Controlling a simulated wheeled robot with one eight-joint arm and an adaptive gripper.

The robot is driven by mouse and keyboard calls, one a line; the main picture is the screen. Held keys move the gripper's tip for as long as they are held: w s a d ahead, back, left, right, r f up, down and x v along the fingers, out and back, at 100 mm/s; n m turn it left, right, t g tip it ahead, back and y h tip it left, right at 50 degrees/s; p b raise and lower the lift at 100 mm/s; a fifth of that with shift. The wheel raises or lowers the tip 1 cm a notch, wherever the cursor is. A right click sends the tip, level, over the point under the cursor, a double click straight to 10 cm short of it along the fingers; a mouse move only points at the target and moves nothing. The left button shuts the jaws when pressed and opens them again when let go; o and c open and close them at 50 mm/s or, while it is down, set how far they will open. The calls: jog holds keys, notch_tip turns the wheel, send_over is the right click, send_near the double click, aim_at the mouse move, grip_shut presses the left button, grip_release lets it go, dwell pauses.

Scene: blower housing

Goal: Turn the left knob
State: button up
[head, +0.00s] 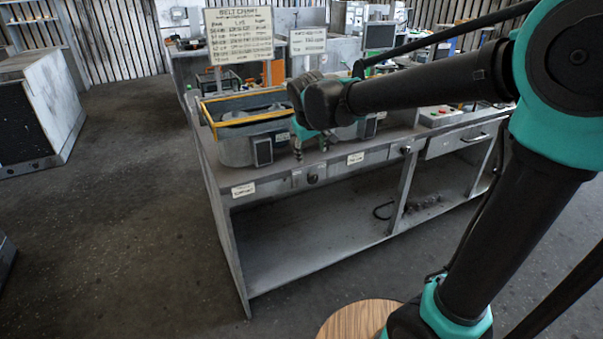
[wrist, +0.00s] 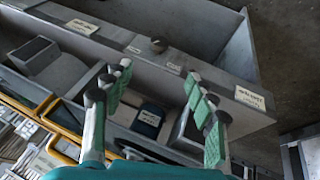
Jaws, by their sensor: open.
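The left knob (head: 312,178) is a small dark round knob on the front edge of the grey bench, below the grey bin. In the wrist view the dark knob (wrist: 158,46) shows beyond my fingertips, between small white labels. My gripper (head: 298,152) is over the bench's front edge, above and slightly left of the knob in the head view. In the wrist view my gripper (wrist: 156,78) is open, with green-padded fingers apart and nothing between them. It appears apart from the knob. A second knob (head: 405,149) sits farther right on the bench front.
A grey bin with a yellow rim (head: 222,148) stands on the bench beside my gripper. A white label (head: 243,190) is at the bench's left corner, also seen in the wrist view (wrist: 249,97). A drawer (head: 460,139) is at right. The floor in front is clear.

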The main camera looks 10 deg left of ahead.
aim_at(311, 178)
jog(key=x, duration=1.7)
jog(key=shift+f, duration=0.15)
jog(key=c, duration=1.2)
jog(key=shift+o, duration=0.2)
jog(key=shift+s+a+f+n+t+h, duration=0.1)
jog(key=shift+n+t+h, duration=0.1)
jog(key=shift+t+h, duration=0.3)
jog(key=shift+s+a+f+n+t+h, duration=0.1)
jog(key=shift+s+n+t+h, duration=0.15)
jog(key=shift+h, duration=0.35)
jog(key=shift+w+t+h, duration=0.1)
jog(key=shift+t+h, duration=0.75)
jog(key=shift+h, duration=0.05)
jog(key=o, duration=1.2)
jog(key=shift+c, duration=0.2)
jog(key=shift+r, duration=0.1)
